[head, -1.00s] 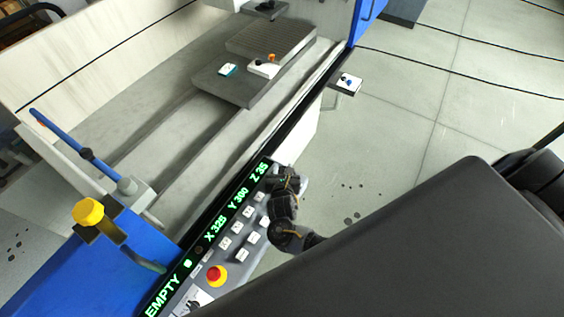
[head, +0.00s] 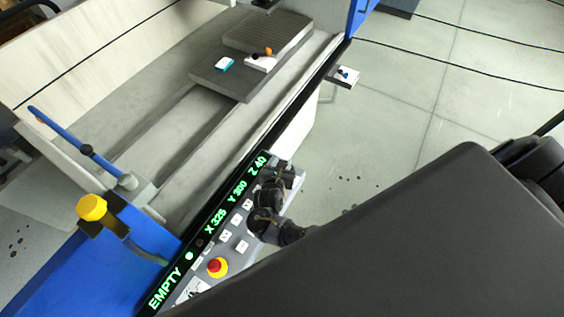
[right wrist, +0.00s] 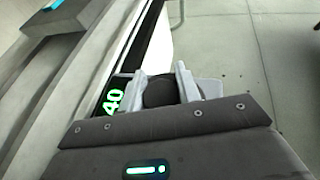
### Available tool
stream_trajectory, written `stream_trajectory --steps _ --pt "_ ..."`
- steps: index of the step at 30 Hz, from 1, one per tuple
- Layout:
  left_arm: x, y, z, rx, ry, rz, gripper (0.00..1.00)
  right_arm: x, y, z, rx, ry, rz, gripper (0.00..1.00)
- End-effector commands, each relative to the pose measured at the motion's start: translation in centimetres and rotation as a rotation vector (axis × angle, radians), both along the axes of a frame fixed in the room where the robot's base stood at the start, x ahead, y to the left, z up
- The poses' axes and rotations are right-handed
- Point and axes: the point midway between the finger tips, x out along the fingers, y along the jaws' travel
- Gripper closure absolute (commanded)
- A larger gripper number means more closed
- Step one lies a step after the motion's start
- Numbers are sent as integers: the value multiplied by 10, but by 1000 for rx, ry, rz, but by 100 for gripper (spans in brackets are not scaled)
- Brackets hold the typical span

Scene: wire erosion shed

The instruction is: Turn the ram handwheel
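The ram handwheel (right wrist: 160,92) shows in the right wrist view as a dark round knob at the right end of the control panel. My right gripper (right wrist: 163,75) has one pale finger on each side of it and appears closed on it. In the head view my right gripper (head: 278,172) is over the panel's far end and hides the handwheel there. The panel display (head: 217,222) shows EMPTY and green X, Y and Z figures, with Z at 40. The 40 also shows beside the fingers in the wrist view. My left gripper is not in view.
White keys and a red emergency button (head: 217,266) lie along the panel near the gripper. A yellow knob (head: 91,207) stands on the blue housing at left. The machine table (head: 225,80) carries small parts. A small shelf (head: 345,77) juts out beyond. Open floor lies right.

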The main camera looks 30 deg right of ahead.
Motion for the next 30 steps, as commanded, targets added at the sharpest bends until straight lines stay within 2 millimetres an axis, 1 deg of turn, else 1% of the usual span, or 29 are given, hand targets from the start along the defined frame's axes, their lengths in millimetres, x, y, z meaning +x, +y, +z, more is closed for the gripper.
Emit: stream_trajectory --steps 1,4,5,14,17,20,24,30 --pt "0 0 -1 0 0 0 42 -4 1 -5 3 15 1 60" --pt "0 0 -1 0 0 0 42 -4 0 -5 3 14 1 47" --pt "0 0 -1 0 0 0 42 -4 0 -5 3 13 0 45" --pt "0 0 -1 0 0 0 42 -3 -1 -3 1 10 -1 45" --pt "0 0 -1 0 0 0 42 -6 3 -2 2 8 -1 45" --pt "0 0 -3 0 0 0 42 -15 11 3 5 7 0 45" --pt "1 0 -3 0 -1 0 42 -31 27 13 6 7 1 45" --pt "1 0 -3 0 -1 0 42 -49 43 23 4 7 1 45"
